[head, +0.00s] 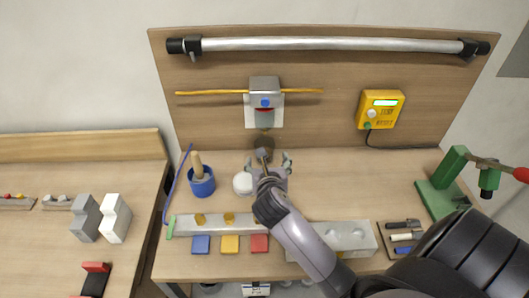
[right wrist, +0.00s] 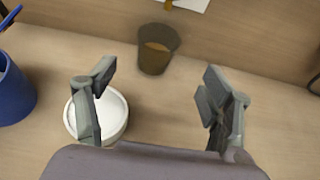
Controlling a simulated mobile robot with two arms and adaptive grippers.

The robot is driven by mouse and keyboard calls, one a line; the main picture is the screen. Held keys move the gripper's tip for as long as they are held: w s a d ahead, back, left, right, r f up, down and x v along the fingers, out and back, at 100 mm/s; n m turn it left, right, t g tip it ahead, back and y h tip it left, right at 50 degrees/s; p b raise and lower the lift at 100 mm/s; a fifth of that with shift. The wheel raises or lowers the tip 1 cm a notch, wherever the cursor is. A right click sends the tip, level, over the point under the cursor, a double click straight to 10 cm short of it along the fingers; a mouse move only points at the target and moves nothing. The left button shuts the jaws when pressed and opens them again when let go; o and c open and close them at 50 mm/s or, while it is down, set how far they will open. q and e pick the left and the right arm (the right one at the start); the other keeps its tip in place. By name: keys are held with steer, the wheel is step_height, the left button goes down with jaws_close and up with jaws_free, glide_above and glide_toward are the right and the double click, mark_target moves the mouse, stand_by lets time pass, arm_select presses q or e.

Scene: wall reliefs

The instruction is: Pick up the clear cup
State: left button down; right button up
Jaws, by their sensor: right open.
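The clear cup (right wrist: 157,48) looks dark and see-through, with something brownish showing in it. It stands upright on the table near the back board, and in the head view it shows (head: 264,142) just beyond my right gripper. My right gripper (head: 268,161) is open and empty. In the right wrist view its two fingers (right wrist: 160,85) are spread wide, and the cup lies ahead of them, roughly centred between them and apart from both. My left gripper is not in view.
A white round lidded thing (right wrist: 98,115) sits by the left finger. A blue pot (head: 201,183) with a wooden handle stands further left. A grey box with a blue button (head: 264,89) is on the board above the cup. A green stand (head: 445,185) is at right.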

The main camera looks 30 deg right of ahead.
glide_toward(264, 144)
steer(key=shift+x, duration=1)
steer(key=shift+p+x, duration=0.6)
steer(key=shift+x, duration=2.05)
steer(key=shift+s, duration=0.1)
steer(key=c, duration=1.3)
steer(key=shift+c, duration=0.2)
steer(key=shift+r, duration=0.15)
